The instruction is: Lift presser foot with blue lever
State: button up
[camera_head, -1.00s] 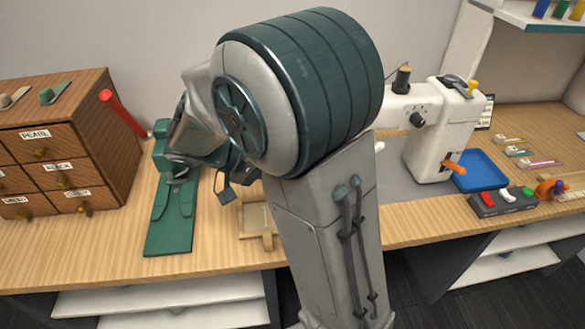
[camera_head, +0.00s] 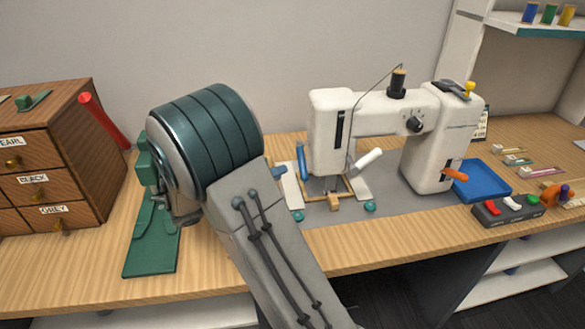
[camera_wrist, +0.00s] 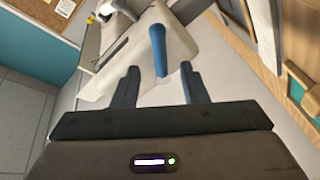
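The blue lever (camera_head: 301,161) hangs at the left of the white sewing machine's (camera_head: 329,125) head. In the wrist view the blue lever (camera_wrist: 157,45) stands out from the white machine body, and its lower end appears between my fingertips. My gripper (camera_wrist: 160,70) is open, with one finger on each side of the lever in the picture. I see no contact; the depth between them is hard to tell. In the head view my arm hides most of the gripper. The presser foot (camera_head: 328,184) is small, above a wooden frame (camera_head: 335,201) under the machine head.
A white lever (camera_head: 367,159) and an orange lever (camera_head: 454,175) stick out from the machine. A green press (camera_head: 152,240) and wooden drawers (camera_head: 50,180) stand left. A blue tray (camera_head: 482,181) and a button box (camera_head: 507,209) lie right.

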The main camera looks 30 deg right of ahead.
aim_at(304, 161)
jog(key=d, duration=0.5)
jog(key=shift+w+d, duration=0.15)
jog(key=shift+d, duration=0.2)
grip_shut()
jog(key=shift+a, duration=0.1)
